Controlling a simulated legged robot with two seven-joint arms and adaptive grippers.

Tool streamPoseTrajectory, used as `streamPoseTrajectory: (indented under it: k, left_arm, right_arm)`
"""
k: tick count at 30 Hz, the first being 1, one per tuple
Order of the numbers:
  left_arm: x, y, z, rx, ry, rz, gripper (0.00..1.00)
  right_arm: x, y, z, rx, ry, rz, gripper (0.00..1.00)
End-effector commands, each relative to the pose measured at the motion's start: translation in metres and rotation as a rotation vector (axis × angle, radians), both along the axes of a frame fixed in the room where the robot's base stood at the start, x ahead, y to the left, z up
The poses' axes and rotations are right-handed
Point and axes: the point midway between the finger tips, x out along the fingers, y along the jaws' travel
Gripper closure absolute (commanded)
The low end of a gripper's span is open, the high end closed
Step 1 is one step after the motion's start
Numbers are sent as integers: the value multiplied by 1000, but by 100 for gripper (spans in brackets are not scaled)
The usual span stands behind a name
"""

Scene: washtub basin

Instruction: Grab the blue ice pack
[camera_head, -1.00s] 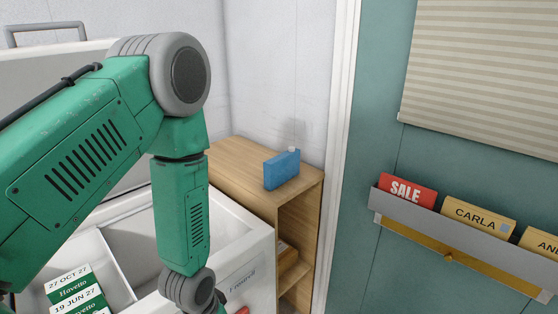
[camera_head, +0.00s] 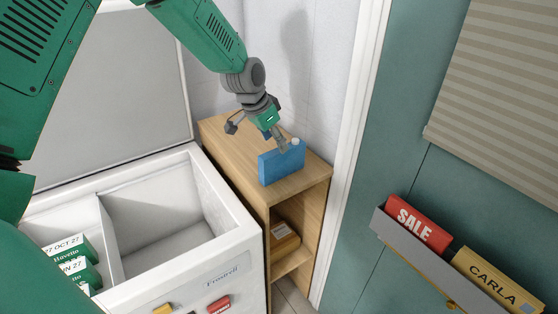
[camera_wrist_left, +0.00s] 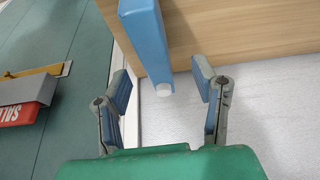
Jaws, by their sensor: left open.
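The blue ice pack (camera_head: 281,165) stands upright on top of a wooden shelf unit, with a white cap at its upper right. My left gripper (camera_head: 264,133) is above and just behind the pack in the head view. In the left wrist view the gripper (camera_wrist_left: 162,85) is open, its two fingers apart. The ice pack (camera_wrist_left: 147,38) shows ahead between the finger lines, nearer the left finger, with its white cap facing me. No finger clearly touches it. My right gripper is not in view.
The wooden shelf unit (camera_head: 236,146) stands between an open white chest freezer (camera_head: 215,265) and a teal door (camera_head: 400,160). The freezer holds several green-and-white boxes (camera_head: 80,270). A wall is close behind the shelf. A rack (camera_head: 410,245) with cards hangs on the door.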

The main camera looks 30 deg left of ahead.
Motion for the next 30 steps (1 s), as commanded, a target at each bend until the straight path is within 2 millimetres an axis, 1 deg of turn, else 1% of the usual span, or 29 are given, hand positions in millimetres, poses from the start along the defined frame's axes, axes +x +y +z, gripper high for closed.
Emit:
streamPoseTrajectory:
  k: [2, 8, 13, 15, 17, 20, 30]
  left_arm:
    - [3, -2, -9, 1, 2, 0, 47]
    - [7, -6, -19, 2, 0, -1, 47]
    - [19, -14, -42, 1, 2, -2, 47]
    - [23, -14, -51, 1, 2, -1, 47]
    - [25, -14, -56, 2, 0, -1, 47]
    - [27, -15, -60, 1, -1, 0, 47]
    - [27, -15, -60, 1, -1, 0, 47]
  right_arm:
    - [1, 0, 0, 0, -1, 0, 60]
    - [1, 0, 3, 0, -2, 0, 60]
    - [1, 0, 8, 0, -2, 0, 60]
    - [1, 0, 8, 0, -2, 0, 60]
    - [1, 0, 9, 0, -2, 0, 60]
    - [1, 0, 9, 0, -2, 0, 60]
    - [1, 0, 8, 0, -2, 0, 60]
